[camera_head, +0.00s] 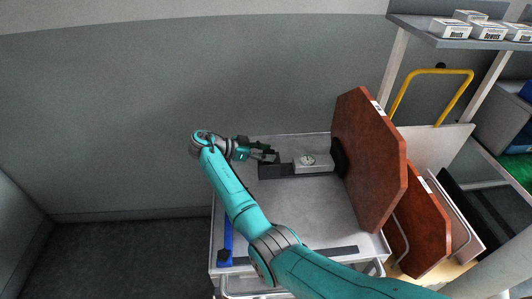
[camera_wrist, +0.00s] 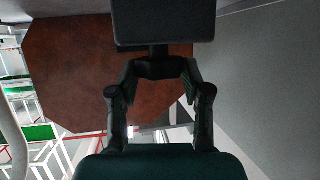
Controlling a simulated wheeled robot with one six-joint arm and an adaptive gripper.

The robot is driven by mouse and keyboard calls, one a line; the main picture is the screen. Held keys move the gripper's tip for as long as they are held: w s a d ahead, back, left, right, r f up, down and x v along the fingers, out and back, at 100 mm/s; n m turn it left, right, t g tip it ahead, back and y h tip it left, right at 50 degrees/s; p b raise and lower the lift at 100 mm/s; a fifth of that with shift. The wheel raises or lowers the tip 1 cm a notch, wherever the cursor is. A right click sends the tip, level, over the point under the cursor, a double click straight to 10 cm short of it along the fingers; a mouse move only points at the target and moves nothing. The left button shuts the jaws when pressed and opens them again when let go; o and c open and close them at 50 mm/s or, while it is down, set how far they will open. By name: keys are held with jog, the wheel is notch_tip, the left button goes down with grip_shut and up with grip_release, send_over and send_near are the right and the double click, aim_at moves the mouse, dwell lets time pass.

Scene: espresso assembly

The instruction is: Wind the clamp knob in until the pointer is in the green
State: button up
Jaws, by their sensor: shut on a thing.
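The clamp fixture is a dark base with a grey block (camera_head: 312,167) on the grey cart top. A round white dial (camera_head: 308,159) sits on the block; its pointer and any green zone are too small to read. My gripper (camera_head: 268,153) reaches in from the left at the fixture's left end. In the wrist view, my gripper (camera_wrist: 160,76) is shut on the dark clamp knob (camera_wrist: 160,68), one finger on each side. A short stem joins the knob to a black block (camera_wrist: 165,24) of the fixture. The fingers hide much of the knob in the head view.
A large brown octagonal board (camera_head: 370,150) stands upright close to the fixture's right end. A shelf (camera_head: 450,38) with white boxes hangs upper right.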

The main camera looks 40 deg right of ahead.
jog(key=shift+f+m+g+y, duration=0.1)
jog(key=shift+m+g+y, duration=0.3)
jog(key=shift+m+g, duration=0.15)
jog(key=o, duration=1.2)
jog(key=shift+c, duration=0.2)
